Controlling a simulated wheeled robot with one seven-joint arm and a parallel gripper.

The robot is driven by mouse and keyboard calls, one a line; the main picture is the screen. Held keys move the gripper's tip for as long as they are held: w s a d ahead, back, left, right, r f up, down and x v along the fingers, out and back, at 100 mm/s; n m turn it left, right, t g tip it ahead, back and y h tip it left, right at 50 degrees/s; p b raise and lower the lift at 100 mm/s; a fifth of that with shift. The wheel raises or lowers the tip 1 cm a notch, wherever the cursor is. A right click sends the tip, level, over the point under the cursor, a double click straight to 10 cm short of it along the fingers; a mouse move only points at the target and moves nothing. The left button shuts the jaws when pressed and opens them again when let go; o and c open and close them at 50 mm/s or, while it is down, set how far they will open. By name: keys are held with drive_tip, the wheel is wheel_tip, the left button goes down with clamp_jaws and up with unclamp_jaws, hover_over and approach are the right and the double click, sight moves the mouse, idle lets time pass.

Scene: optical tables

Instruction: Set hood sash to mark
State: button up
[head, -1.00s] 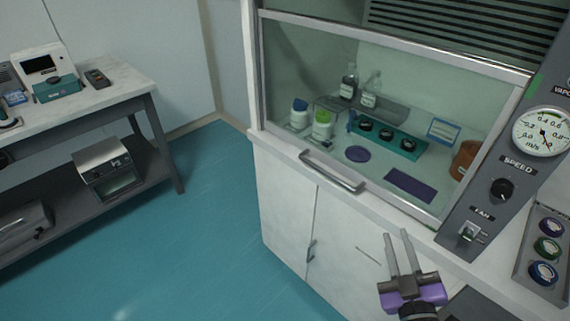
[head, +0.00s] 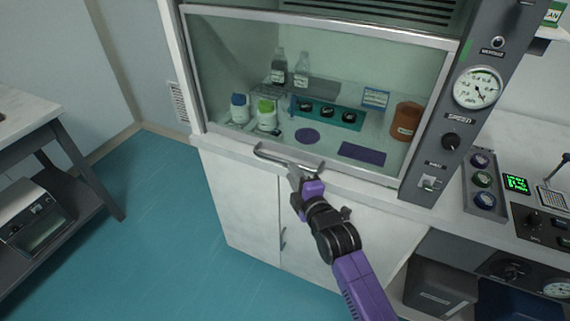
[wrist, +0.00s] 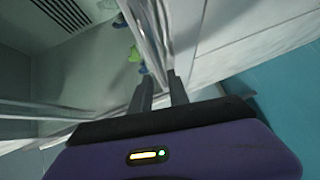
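The hood sash (head: 345,75) is a glass pane in a grey metal frame. It is low, with its bottom edge close to the white worktop. A silvery bar handle (head: 270,157) sticks out from its lower edge. My gripper (head: 296,172) is at the handle's right part, in front of the sash. In the wrist view my gripper's two dark fingers (wrist: 160,85) stand apart, with a bright metal bar just ahead of them. I cannot tell whether the bar lies between the fingers or whether they touch it. The head view partly hides the fingertips.
Bottles, jars and a teal rack (head: 328,113) stand behind the glass. To the right is a grey control post with a round dial (head: 477,88) and a knob (head: 452,142). White cabinet doors (head: 245,205) lie below. Floor to the left (head: 150,230) is clear; a side bench (head: 30,115) stands beyond.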

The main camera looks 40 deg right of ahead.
drive_tip(key=shift+x, duration=2.6)
clamp_jaws()
drive_tip(key=shift+f, duration=0.1)
